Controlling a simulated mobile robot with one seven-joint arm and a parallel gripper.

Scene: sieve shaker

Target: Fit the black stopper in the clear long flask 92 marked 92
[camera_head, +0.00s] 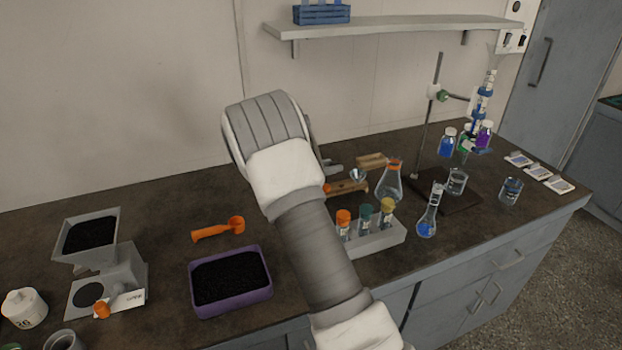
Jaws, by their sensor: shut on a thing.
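A clear long-necked flask (428,227) stands on the dark bench to the right of the white rack, with blue showing in its bulb. I cannot read a 92 on it, and its mouth is too small to judge. I cannot make out the black stopper. My arm crosses the middle of the view and bends away at its top. My gripper's jaws are hidden behind it, so I cannot see what is between them.
A white rack (378,240) holds capped vials beside my arm. A conical flask (389,187) with an orange band stands behind it. A beaker (456,182) and a stand (427,125) are further right. A purple tray (206,309) of black grains and an orange scoop (215,230) lie left.

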